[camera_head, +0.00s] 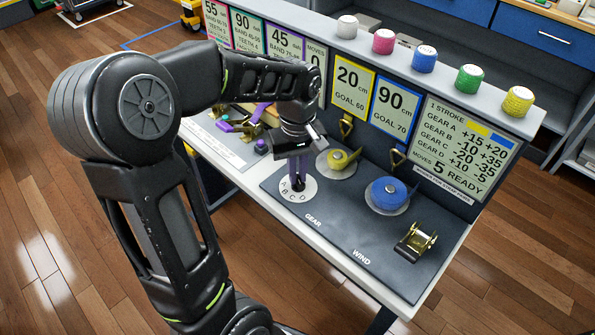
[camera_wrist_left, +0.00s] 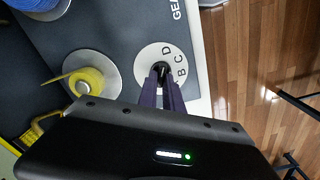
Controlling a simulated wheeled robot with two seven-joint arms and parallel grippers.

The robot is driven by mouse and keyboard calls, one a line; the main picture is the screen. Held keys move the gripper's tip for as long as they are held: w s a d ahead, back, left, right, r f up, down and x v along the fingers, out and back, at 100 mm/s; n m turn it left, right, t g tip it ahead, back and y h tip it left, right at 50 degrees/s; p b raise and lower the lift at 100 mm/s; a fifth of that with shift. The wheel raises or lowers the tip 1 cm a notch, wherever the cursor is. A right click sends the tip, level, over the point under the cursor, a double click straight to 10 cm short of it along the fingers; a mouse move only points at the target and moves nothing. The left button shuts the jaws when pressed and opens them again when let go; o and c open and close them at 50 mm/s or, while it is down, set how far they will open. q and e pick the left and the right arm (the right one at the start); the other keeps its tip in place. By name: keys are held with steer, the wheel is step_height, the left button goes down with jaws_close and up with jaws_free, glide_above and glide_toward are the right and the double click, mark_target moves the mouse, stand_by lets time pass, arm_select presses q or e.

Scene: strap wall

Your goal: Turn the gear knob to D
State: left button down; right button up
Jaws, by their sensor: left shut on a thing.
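The gear knob (camera_wrist_left: 161,68) is a small dark knob at the centre of a white round dial lettered A, B, C, D (camera_head: 298,192). The dial also shows in the left wrist view (camera_wrist_left: 147,56). My left gripper (camera_head: 298,183) reaches straight down onto the dial and is shut on the knob. In the left wrist view its two dark purple fingers (camera_wrist_left: 162,88) close around the knob, hiding most of it. Which letter the knob points to cannot be told. My right gripper is not in view.
A yellow strap spool (camera_head: 338,160) and a blue strap spool (camera_head: 388,193) stand right of the dial. A brass ratchet (camera_head: 416,241) lies at the board's right end. Sign panels (camera_head: 463,148) and several coloured rolls (camera_head: 424,60) line the wall behind.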

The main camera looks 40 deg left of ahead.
arm_select(q)
steer(key=c, duration=1.5)
jaws_free()
steer(key=shift+r, duration=0.1)
step_height(320, 180, up, 8)
steer(key=shift+f, duration=0.15)
